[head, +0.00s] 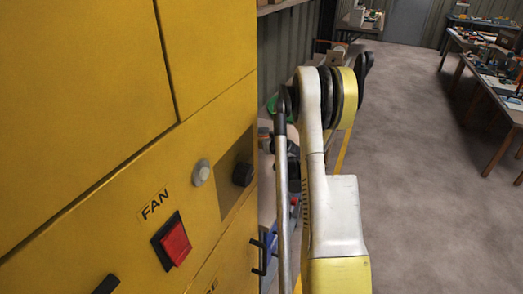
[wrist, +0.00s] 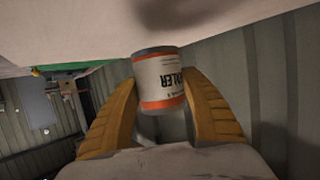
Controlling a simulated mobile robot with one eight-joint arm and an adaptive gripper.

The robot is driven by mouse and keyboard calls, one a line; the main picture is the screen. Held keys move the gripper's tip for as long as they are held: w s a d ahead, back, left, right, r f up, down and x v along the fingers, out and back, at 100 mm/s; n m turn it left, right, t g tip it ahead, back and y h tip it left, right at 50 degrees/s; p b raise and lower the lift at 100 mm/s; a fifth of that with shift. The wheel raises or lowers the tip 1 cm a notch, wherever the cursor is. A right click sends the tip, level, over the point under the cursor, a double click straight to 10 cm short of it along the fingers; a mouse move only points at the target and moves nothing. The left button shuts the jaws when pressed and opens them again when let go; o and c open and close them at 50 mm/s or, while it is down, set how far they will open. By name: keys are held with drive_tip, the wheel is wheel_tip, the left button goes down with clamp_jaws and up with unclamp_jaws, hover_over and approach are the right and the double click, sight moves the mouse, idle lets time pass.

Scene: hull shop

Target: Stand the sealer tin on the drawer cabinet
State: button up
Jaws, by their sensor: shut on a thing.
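The sealer tin (wrist: 158,85) is a small white can with orange bands and dark lettering. In the head view my gripper and the tin are hidden beyond my raised arm. I cannot pick out the drawer cabinet for certain in either view.
A yellow cabinet (head: 90,130) with a FAN label and red switch (head: 173,243) fills the left of the head view, close to my arm. Benches with clutter (head: 490,85) stand at right. The grey floor (head: 410,170) between is clear. The wrist view shows a corrugated wall (wrist: 285,80) and a pale surface (wrist: 230,22).

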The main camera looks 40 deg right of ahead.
drive_tip(key=shift+w+f, duration=0.2)
drive_tip(key=shift+w, duration=0.1)
wheel_tip(320, 180, down, 4)
drive_tip(key=shift+f+b, duration=0.1)
drive_tip(key=shift+b, duration=1.15)
drive_tip(key=shift+a+r, duration=0.1)
drive_tip(key=shift+r, duration=0.1)
drive_tip(key=shift+f, duration=0.15)
drive_tip(key=o, duration=1.4)
